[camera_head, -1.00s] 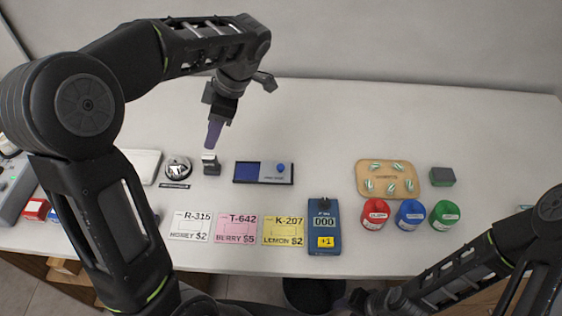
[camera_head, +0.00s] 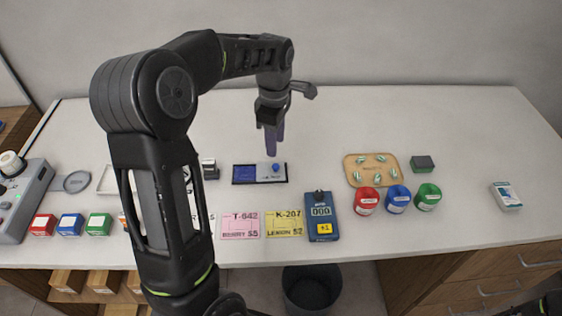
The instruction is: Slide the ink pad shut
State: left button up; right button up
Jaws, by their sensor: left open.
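The ink pad (camera_head: 245,174) lies flat on the white counter in the middle of the head view. Its dark blue pad face shows on the left, and a grey sliding lid with a round blue knob (camera_head: 276,167) covers the right part. My left gripper (camera_head: 271,150) points down above and just behind the knob, its fingertips close to it in the picture. It is open and holds nothing that I can see. Whether it touches the knob I cannot tell. My right gripper is out of view.
A small metal-and-black stamp (camera_head: 209,168) stands left of the pad. Price cards, a blue counter device (camera_head: 320,215), a wooden tray (camera_head: 352,178) and red, blue and green jars stand around. My left forearm hides part of the counter. The counter behind the pad is clear.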

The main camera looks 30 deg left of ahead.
aim_at(275, 165)
pick_arm(q)
jog(key=shift+s, duration=0.1)
jog(key=shift+f+p, duration=0.75)
jog(key=shift+f, duration=3.15)
grip_shut()
